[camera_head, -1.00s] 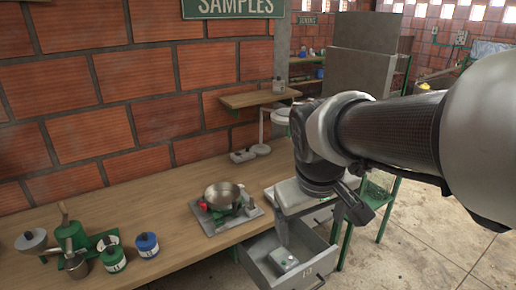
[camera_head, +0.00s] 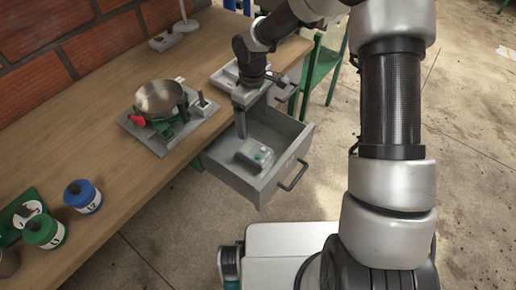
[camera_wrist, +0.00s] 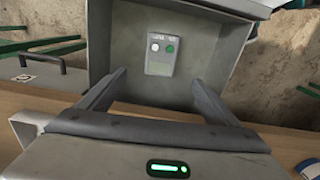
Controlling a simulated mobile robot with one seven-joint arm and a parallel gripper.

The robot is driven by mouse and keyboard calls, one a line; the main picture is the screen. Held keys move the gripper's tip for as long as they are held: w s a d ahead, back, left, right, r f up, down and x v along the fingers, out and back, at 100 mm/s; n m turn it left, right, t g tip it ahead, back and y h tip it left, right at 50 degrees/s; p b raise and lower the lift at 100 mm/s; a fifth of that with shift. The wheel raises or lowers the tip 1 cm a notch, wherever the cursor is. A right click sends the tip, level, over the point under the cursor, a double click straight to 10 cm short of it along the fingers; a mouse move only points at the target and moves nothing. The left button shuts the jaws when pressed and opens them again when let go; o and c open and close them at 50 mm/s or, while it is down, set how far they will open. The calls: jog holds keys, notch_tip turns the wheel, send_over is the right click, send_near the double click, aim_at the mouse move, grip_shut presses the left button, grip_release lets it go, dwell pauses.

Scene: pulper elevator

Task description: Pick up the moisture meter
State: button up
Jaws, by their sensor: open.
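The moisture meter (camera_head: 253,154) is a small grey-green device with a green button and a white button. It lies in the open grey drawer (camera_head: 290,160) below the workbench. In the wrist view the meter (camera_wrist: 162,55) lies on the drawer floor, ahead of and between my fingers. My gripper (camera_head: 240,130) points down over the drawer's inner left side in the head view. Its two fingers stand wide apart and empty in the wrist view (camera_wrist: 160,85). The meter is apart from both fingers.
A scale with a metal pan (camera_head: 159,99) stands on the wooden bench (camera_head: 110,110), left of the drawer. Blue (camera_head: 83,197) and green (camera_head: 44,231) jars stand at lower left.

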jog(key=b, duration=0.2)
send_over(253, 150)
jog(key=f, duration=1.1)
jog(key=shift+d, duration=0.2)
jog(key=shift+w+a+f+b, duration=0.1)
jog(key=shift+f+b, duration=0.2)
jog(key=shift+f, duration=1.1)
jog(key=shift+a+f+b, duration=0.1)
jog(key=shift+f+b, duration=0.15)
jog(key=shift+f, duration=1.1)
jog(key=c, duration=1.3)
